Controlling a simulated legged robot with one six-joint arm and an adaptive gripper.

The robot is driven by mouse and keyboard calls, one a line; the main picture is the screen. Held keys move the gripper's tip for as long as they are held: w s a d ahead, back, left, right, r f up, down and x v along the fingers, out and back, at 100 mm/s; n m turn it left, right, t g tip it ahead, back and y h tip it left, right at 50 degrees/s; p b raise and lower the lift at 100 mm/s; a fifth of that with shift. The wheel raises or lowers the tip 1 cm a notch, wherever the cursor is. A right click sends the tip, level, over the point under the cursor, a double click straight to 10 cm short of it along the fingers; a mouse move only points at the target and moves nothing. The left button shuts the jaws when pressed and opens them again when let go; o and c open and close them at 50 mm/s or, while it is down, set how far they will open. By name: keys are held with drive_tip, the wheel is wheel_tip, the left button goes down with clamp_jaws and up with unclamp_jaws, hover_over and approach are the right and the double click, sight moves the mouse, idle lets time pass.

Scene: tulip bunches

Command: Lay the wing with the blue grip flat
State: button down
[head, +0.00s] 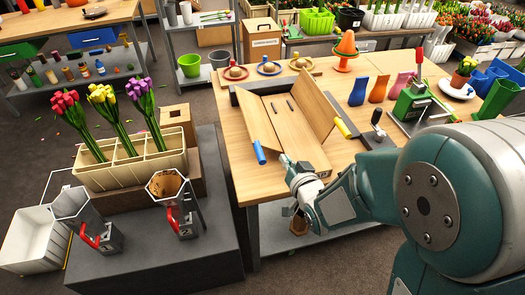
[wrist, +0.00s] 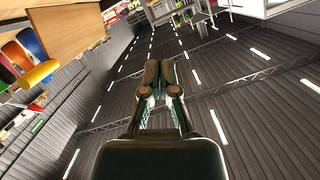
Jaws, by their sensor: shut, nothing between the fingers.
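A wooden fixture with a bare centre panel (head: 287,108) and two hinged wings sits on the table. The left wing (head: 257,118) carries the blue grip (head: 259,152) at its near end and stands tilted up. The right wing (head: 315,93), with a yellow grip (head: 342,128), is also tilted up. In the head view my gripper (head: 285,159) is at the near end of the fixture, just right of the blue grip; contact cannot be told. In the wrist view its fingers (wrist: 158,74) are together, with nothing between them. The blue grip is not clearly seen there.
A grey stand (head: 215,240) with a tulip crate (head: 140,168) is at left, with a floor gap between.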

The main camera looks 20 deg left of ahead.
drive_tip(key=shift+m, duration=0.3)
drive_tip(key=w+a+f, duration=0.4)
drive_tip(key=a, duration=0.1)
drive_tip(key=w+a+f, duration=0.2)
drive_tip(key=a, duration=0.1)
drive_tip(key=shift+w, duration=0.25)
drive_tip(key=shift+d, duration=0.25)
